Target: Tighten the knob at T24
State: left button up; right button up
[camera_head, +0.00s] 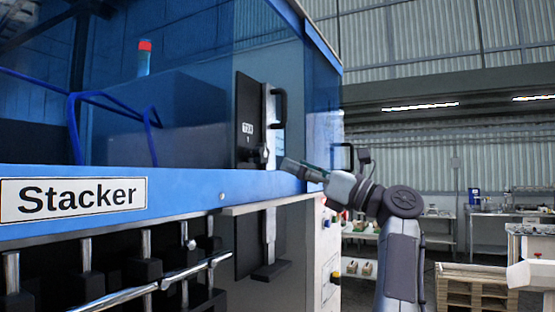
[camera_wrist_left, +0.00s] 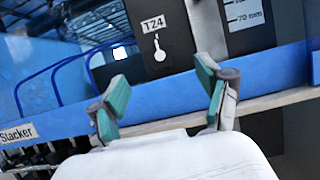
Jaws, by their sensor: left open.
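The T24 label (camera_head: 248,128) is on a dark upright plate (camera_head: 246,100) of the blue stacker machine. A small pale knob (camera_head: 263,154) sits just below the label. In the left wrist view, the T24 label (camera_wrist_left: 153,23) and the pale knob (camera_wrist_left: 159,52) under it are near the top centre. My left gripper (camera_head: 292,166) is right of the knob in the head view, apart from it. In the left wrist view my left gripper (camera_wrist_left: 164,90) has its green-padded fingers spread, with nothing between them.
A blue rail (camera_head: 190,185) of the machine runs below the plate. A black handle (camera_head: 281,108) stands right of the label. A plate with a mm scale (camera_wrist_left: 243,18) is right of T24. A metal bar (camera_head: 150,288) and levers are lower left. Shelves and a pallet stack (camera_head: 470,287) stand behind.

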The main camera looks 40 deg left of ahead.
pick_arm(q)
jog(key=shift+v, duration=1.35)
jog(key=shift+s, duration=0.1)
